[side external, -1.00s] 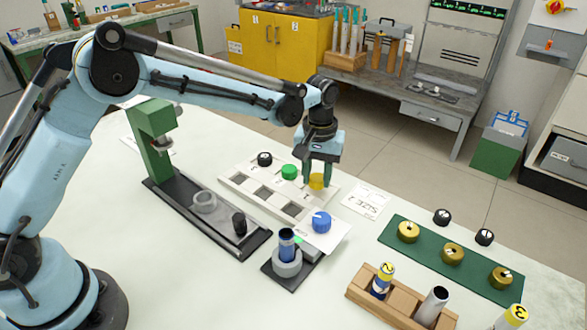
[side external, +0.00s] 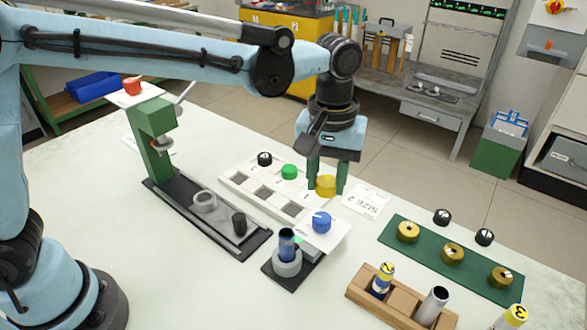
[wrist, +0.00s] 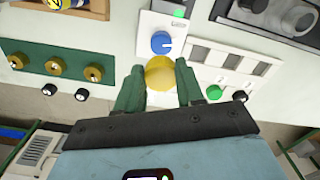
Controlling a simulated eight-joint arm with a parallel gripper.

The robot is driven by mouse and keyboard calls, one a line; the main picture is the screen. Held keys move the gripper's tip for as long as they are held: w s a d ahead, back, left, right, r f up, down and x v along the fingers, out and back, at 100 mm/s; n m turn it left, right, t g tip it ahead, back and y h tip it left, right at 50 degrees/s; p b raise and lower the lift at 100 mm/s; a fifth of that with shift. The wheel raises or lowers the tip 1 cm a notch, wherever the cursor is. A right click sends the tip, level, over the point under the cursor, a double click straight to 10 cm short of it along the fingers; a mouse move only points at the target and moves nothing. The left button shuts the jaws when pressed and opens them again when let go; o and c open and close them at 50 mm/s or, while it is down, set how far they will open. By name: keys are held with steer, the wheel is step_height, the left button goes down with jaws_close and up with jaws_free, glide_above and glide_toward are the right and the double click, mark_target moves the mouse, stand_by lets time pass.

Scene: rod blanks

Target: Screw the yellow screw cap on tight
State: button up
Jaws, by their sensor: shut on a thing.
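The yellow screw cap (side external: 326,188) is between the green fingers of my gripper (side external: 328,184), near the right edge of the white caddy. In the wrist view the cap (wrist: 160,74) fills the gap between the fingertips (wrist: 159,80). My gripper is shut on it and points down; it looks a little above the caddy. A dark blue tube (side external: 286,243) stands upright in a round grey holder (side external: 288,263) at the front, apart from the cap and toward the lower left of it in the side view.
The white caddy (side external: 245,188) holds a black cap (side external: 265,158) and a green cap (side external: 289,171). A green mat (side external: 427,249) with brass rings and a wooden rack (side external: 398,311) lie right. A green press (side external: 155,145) stands left.

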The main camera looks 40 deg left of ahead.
step_height(320, 180, up, 2)
glide_above(285, 236)
steer(key=shift+r, duration=0.1)
steer(key=shift+f, duration=2.15)
steer(key=shift+f, duration=0.85)
stand_by(1.2)
steer(key=shift+c, duration=0.3)
steer(key=shift+f, duration=0.1)
jaws_close()
steer(key=o, duration=1.5)
jaws_free()
